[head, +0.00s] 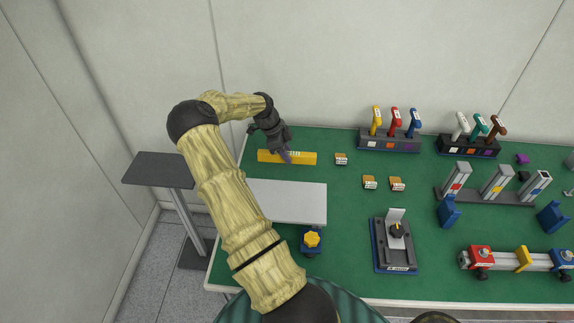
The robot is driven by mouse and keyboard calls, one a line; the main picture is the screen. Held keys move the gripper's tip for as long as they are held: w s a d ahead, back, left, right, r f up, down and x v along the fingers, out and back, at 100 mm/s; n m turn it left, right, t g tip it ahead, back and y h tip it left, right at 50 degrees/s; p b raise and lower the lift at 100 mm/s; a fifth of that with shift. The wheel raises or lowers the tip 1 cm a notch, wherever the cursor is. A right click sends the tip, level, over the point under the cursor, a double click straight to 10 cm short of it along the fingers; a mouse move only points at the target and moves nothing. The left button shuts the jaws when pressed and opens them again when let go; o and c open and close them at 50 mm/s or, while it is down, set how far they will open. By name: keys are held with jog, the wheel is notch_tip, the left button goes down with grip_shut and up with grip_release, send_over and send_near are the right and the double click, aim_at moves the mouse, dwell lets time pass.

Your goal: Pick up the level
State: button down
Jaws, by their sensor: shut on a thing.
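The level is a yellow bar (302,158) lying along the back left of the green table in the head view. My gripper (286,156) is over the bar, left of its right end, with its fingers pointing down. It is shut on the level, and its fingers hide a small part of the bar near the middle. The bar looks level and at or very near the table top; I cannot tell whether there is a gap under it.
A grey-white plate (300,203) lies in front of the bar. Small labelled blocks (341,159) sit to the right. Racks with coloured handles (389,145) stand at the back. A fixture (395,245) stands at the front. A grey side stand (158,170) is left of the table (350,200).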

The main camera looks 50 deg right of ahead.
jog(key=shift+r, duration=0.55)
